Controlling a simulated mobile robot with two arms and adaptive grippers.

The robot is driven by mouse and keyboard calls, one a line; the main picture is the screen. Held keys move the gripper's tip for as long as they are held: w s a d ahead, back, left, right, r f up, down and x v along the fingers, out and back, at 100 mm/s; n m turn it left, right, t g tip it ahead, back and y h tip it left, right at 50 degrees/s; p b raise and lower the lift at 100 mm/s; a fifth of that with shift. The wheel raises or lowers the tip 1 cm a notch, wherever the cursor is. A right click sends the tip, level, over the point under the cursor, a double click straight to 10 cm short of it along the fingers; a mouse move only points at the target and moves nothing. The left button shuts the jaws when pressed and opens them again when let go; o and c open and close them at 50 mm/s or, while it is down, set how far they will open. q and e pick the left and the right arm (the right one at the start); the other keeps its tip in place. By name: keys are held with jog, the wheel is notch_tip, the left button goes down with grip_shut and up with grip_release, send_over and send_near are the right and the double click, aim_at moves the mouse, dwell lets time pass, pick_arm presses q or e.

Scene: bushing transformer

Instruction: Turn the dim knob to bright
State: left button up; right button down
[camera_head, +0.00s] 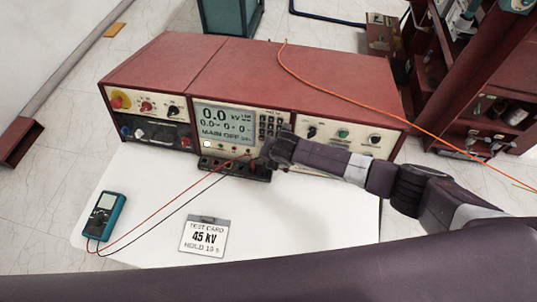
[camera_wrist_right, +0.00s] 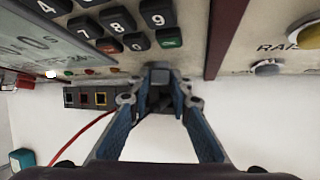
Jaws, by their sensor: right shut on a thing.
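The red test console has a pale front panel (camera_head: 300,130) with a lit screen (camera_head: 226,122) reading 0.0 kV and MAIN OFF. My right gripper (camera_head: 268,152) is at the panel's lower edge, just right of the screen and below the keypad. In the right wrist view my right gripper (camera_wrist_right: 160,88) has its blue fingers converging on a small grey knob (camera_wrist_right: 159,76) under the keypad. The fingers and my wrist hide most of the knob in the head view. Its pointer and the dim and bright marks cannot be read. My left gripper is not in view.
A terminal block (camera_wrist_right: 88,98) with red and black leads sits below the panel, close to my right gripper. A teal meter (camera_head: 104,215) and a test card (camera_head: 204,236) reading 45 kV lie on the white table (camera_head: 300,225). An orange cable (camera_head: 340,92) crosses the console top.

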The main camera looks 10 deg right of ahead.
dwell(0.3)
jog(key=c, duration=1.8)
grip_release()
jog(key=shift+o, duration=0.2)
jog(key=shift+s+r, duration=0.1)
jog(key=v, duration=1.2)
jog(key=shift+d, duration=0.25)
